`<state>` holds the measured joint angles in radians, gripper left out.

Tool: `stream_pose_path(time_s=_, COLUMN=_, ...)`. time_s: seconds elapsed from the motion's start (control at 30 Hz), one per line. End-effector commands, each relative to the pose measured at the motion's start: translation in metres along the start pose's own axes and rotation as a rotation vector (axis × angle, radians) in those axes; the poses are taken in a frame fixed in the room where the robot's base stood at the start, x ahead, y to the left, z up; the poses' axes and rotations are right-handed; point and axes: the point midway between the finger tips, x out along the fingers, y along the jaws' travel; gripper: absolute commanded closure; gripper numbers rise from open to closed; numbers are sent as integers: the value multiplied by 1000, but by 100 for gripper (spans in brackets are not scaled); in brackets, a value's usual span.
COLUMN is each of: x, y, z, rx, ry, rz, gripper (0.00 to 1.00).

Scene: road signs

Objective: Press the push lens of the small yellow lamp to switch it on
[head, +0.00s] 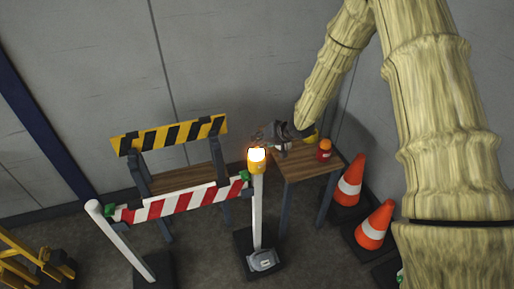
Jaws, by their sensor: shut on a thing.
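The small yellow lamp (257,167) sits upright on top of a white post in the middle of the head view. Its push lens (256,154) glows bright orange-white, so it is lit. My gripper (264,137) comes in from the upper right and is right at the lamp, at the lens's upper edge in the picture. It appears shut on the lamp, but its fingertips are small and dark, and the exact contact is hard to make out.
A wooden table (300,162) stands right of the post, with a red and yellow item (324,151) on it. Traffic cones (350,184) stand at the right. A red-and-white barrier board (180,201) and a yellow-and-black board (170,134) are at the left.

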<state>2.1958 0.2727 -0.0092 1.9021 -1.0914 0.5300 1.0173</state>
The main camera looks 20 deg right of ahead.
Motion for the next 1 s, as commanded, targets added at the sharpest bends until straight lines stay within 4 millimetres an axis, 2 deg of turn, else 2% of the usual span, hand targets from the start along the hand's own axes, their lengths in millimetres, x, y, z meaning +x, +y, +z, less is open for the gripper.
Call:
stream_pose_path(time_s=0.03, x=4, y=8, z=15, rx=5, ry=-21, rz=11, gripper=100)
stream_pose_path(time_s=0.7, x=-3, y=13, z=11, rx=7, ry=-18, rz=17, gripper=100)
stream_pose_path(time_s=1.0, x=-7, y=8, z=7, rx=7, ry=-17, rz=16, gripper=100)
